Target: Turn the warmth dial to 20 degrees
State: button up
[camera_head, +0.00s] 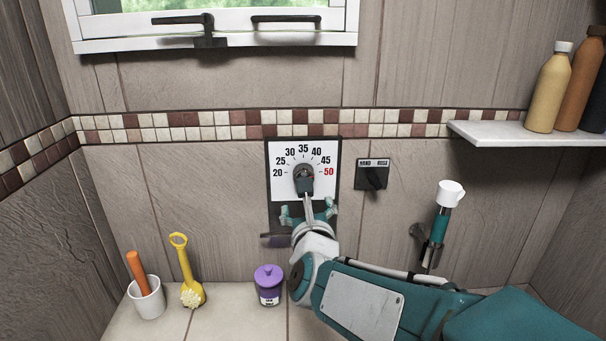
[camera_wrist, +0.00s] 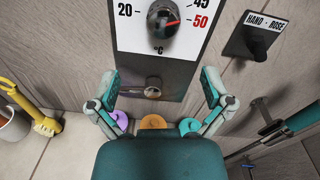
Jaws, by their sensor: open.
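The warmth dial's white plate (camera_head: 279,190) is on the tiled wall, marked from 20 at left to a red 50 at right. Its round grey knob (camera_head: 303,171) also shows at the top of the wrist view (camera_wrist: 162,20). The knob's red pointer (camera_wrist: 173,22) points right, close to the 50. The 20 mark (camera_wrist: 125,11) is on the opposite side. My gripper (camera_head: 308,207) is in front of the plate's lower part. In the wrist view my gripper (camera_wrist: 158,82) has its fingers spread wide and empty, below the knob and apart from it.
A dark hand/rose switch (camera_head: 374,176) is right of the dial, with a shower head (camera_head: 443,215) further right. A purple jar (camera_head: 268,287), yellow brush (camera_head: 189,275) and white cup (camera_head: 147,298) stand below. A shelf (camera_head: 520,135) holds bottles.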

aim_at(304, 176)
jog(key=w+m, duration=0.1)
jog(key=w, duration=0.4)
jog(key=w+m, duration=0.1)
jog(key=w, duration=0.5)
jog(key=shift+w+h, duration=0.2)
jog(key=shift+h, duration=0.1)
jog(key=c, duration=1.1)
